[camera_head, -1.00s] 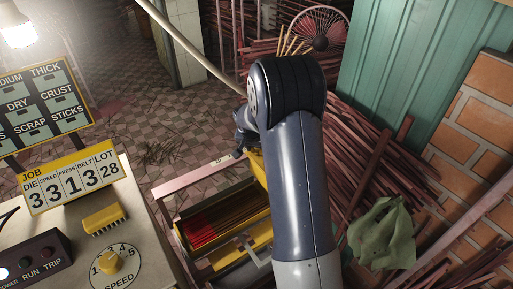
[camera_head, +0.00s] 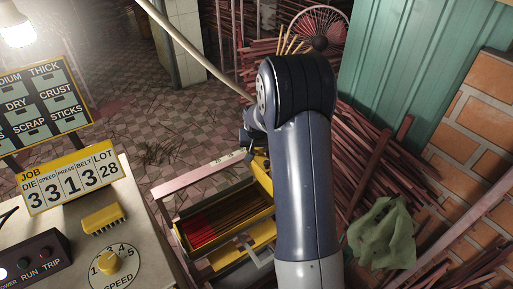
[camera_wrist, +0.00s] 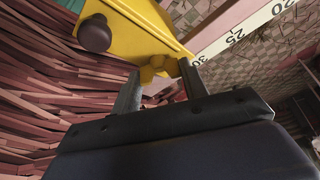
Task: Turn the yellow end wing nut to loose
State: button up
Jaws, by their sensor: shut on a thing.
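The yellow wing nut (camera_wrist: 158,69) shows in the wrist view as a small lobed piece at the lower edge of a yellow end block (camera_wrist: 140,25). My gripper (camera_wrist: 160,84) has one finger on each side of the nut and is shut on it. The fingertips partly cover its sides, and its exact angle is hard to tell. In the head view, the yellow end block (camera_head: 262,172) shows beside my arm at the tray's far right corner. My arm hides the nut and fingertips there.
A dark round knob (camera_wrist: 95,33) sticks out of the end block near the left finger. A numbered scale rail (camera_wrist: 240,36) runs off to the right. The tray (camera_head: 200,178) holds red and dark sticks. Bundled sticks (camera_head: 375,165) and a green cloth (camera_head: 383,235) lie to the right.

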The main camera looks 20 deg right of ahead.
dwell(0.4)
jog(key=o, duration=1)
jog(key=b+v, duration=0.1)
jog(key=v, duration=1)
jog(key=shift+f, duration=0.1)
jog(key=shift+d+f, duration=0.1)
